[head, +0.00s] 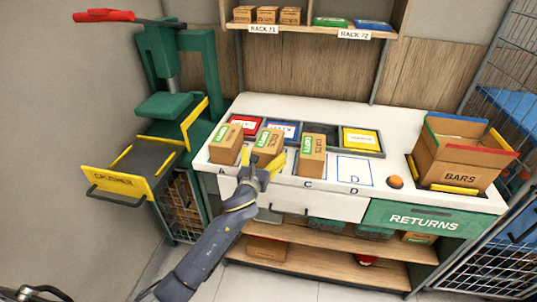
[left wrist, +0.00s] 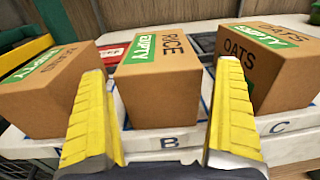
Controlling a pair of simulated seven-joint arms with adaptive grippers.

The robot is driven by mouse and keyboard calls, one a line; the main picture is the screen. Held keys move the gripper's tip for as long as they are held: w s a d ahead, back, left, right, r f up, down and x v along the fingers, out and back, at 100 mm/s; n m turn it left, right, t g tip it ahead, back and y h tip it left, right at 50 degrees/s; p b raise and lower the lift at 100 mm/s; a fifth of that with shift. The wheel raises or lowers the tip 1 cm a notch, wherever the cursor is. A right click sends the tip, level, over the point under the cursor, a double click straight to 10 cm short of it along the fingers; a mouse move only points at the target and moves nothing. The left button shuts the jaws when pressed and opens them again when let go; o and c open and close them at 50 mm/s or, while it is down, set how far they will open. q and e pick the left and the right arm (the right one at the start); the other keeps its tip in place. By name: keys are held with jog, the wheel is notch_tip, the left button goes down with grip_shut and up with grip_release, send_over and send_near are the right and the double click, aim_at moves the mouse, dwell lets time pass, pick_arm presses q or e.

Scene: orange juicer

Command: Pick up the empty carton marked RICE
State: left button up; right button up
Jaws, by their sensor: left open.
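The brown carton marked RICE (left wrist: 160,80), with a green EMPTY label, stands on the white worktop at slot B. It also shows in the head view (head: 268,143), partly hidden by my gripper. My left gripper (head: 265,165) is open, its yellow fingers pointing at the carton's near face. In the left wrist view the fingers (left wrist: 163,78) frame the carton, one to each side. I cannot tell whether they touch it. Nothing is held.
A carton (head: 226,145) stands at A, close on the left, and the OATS carton (head: 312,155) at C, on the right. Slot D (head: 354,172) is bare. A BARS box (head: 458,165) and an orange ball (head: 395,182) are farther right. The green crusher (head: 160,110) stands left.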

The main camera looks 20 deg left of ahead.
pick_arm(q)
jog(key=shift+w, duration=0.75)
jog(key=shift+c, duration=0.6)
jog(key=c, duration=1)
jog(key=shift+c, duration=0.6)
jog(key=shift+r, duration=0.1)
